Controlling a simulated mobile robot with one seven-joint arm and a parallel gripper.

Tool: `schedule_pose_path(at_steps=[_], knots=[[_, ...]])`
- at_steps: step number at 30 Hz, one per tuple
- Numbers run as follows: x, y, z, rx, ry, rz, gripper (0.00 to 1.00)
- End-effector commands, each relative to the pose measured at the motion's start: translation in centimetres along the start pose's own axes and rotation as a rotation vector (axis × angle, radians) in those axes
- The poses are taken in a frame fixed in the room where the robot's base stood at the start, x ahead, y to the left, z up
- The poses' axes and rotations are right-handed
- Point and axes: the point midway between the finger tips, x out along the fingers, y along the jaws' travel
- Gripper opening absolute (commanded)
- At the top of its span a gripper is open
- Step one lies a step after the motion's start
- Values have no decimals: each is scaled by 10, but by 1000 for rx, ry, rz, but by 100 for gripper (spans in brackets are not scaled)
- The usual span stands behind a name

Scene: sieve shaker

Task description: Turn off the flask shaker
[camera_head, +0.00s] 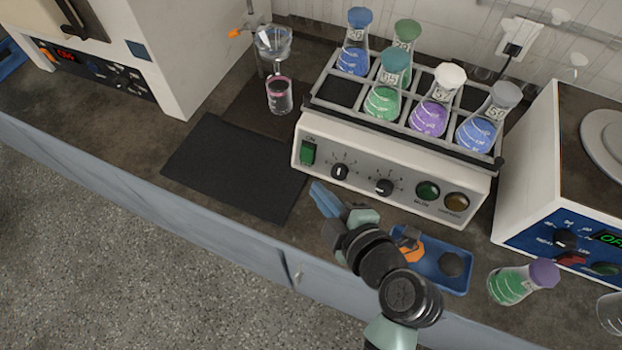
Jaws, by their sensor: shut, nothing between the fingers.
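The flask shaker (400,198) is a cream box with a rack of several stoppered flasks on top, holding blue, green and purple liquids. Its front panel carries a green rocker switch (308,152) at the left end, two black knobs (340,172) and two round lamps, one green (427,191) and one amber. The switch's exact position is too small to read. My gripper (320,192) is shut and empty, with its blue fingertips in front of the panel, below and slightly right of the switch. It appears apart from the switch.
A black mat (235,170) lies left of the shaker. A blue tray (450,250) with small items and a flask (520,283) with a purple stopper stand at the front right. Another device (570,190) is at right; a funnel stand (274,50) is behind left.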

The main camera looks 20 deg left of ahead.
Motion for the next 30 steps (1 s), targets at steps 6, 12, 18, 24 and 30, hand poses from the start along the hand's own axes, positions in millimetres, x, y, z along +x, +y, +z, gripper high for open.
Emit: schedule_pose_path(at_steps=[6, 12, 18, 24, 30], knots=[[-19, -2, 1, 1, -1, 0, 0], [-20, -2, 0, 1, 0, 0, 0], [-20, -2, 0, 1, 0, 0, 0], [-20, -2, 0, 1, 0, 0, 0], [-22, 43, 3, 59, -65, 68, 0]])
